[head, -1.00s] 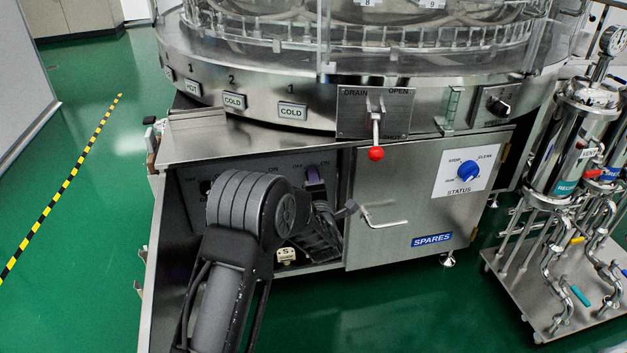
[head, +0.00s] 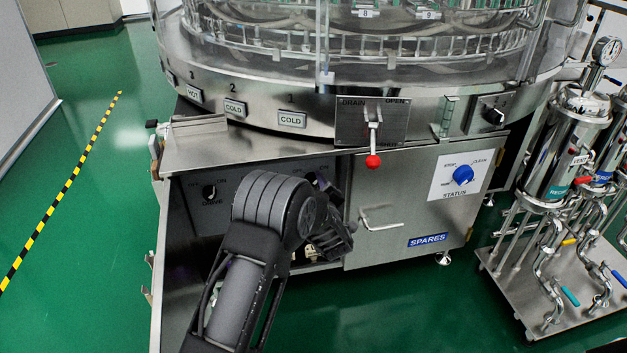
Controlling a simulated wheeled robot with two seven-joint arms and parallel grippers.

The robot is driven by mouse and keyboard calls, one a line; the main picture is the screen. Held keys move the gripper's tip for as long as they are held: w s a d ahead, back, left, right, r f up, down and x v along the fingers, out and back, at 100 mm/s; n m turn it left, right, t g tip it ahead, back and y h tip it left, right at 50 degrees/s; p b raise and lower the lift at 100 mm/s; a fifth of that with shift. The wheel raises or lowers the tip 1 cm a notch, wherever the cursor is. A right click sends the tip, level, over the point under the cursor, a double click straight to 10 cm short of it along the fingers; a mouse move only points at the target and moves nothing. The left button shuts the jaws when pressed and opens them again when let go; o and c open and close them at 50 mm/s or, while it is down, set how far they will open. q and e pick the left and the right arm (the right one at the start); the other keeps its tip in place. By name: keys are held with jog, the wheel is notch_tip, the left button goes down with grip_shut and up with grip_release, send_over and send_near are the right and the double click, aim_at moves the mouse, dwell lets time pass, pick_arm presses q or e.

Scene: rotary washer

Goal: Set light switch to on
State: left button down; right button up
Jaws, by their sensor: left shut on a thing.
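My left gripper (head: 333,222) is in the open compartment at the washer's front, below the steel top. Its arm wrist covers much of the view and its fingertips are mostly hidden. It is shut at the right-hand switch (head: 316,180), a small purplish part on the inner panel beside an ON label. I take this to be the light switch; its name and exact setting cannot be read. A black knob (head: 209,190) with OFF and ON labels sits further left on the same panel. My right gripper is not in view.
The SPARES door (head: 395,240) with its bar handle (head: 381,223) and blue STATUS dial (head: 463,175) is close to the right of my gripper. A red-tipped drain lever (head: 373,160) hangs above. Filter vessels (head: 560,155) stand on a cart at right. Green floor is free at left.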

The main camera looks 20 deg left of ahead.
pick_arm(q)
jog(key=shift+m+p, duration=0.35)
jog(key=shift+m, duration=0.45)
jog(key=shift+f, duration=0.1)
jog(key=c, duration=0.9)
grip_release()
jog(key=shift+c, duration=0.2)
jog(key=p+v, duration=0.2)
jog(key=v, duration=0.6)
jog(key=shift+p, duration=0.3)
jog(key=shift+w, duration=0.15)
